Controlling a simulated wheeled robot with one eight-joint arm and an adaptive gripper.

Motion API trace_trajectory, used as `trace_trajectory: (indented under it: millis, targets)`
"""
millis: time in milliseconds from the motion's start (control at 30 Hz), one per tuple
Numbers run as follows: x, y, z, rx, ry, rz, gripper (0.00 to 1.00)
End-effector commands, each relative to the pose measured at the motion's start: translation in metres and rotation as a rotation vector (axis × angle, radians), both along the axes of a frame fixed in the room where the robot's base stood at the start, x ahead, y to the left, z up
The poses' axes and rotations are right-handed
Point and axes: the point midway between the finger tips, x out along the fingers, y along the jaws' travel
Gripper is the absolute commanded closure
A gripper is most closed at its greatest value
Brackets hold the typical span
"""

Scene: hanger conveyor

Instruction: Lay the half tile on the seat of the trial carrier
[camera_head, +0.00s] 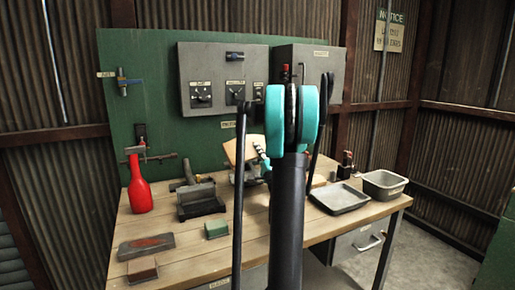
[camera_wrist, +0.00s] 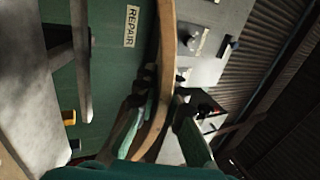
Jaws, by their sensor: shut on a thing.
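A tan, curved-edged piece that looks like the half tile (camera_head: 240,149) is tilted above the back of the bench, left of my arm's teal joint. In the wrist view the half tile (camera_wrist: 168,50) shows edge-on as a long tan strip. My gripper (camera_wrist: 165,98) is shut on it, one dark finger on each side. In the head view my gripper (camera_head: 261,153) is partly hidden behind my arm. I cannot make out the trial carrier or its seat for sure; my arm covers the middle of the bench.
The wooden bench (camera_head: 190,240) holds a red bottle (camera_head: 139,186), a dark metal block (camera_head: 200,200), a green block (camera_head: 216,229), a shallow tray (camera_head: 338,198) and a deeper pan (camera_head: 384,184). Grey control boxes (camera_head: 215,75) stand on the green backboard (camera_head: 145,75) behind.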

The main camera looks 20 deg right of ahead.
Motion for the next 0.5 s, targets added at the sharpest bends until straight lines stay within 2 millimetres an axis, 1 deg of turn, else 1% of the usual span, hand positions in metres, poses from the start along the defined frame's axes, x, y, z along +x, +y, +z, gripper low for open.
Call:
trace_trajectory:
  millis: [300, 500]
  targets:
    - [0.011, 0.000, -0.024, 0.002, -0.001, 0.001, 1.00]
    - [0.011, 0.000, -0.035, 0.002, -0.001, 0.001, 1.00]
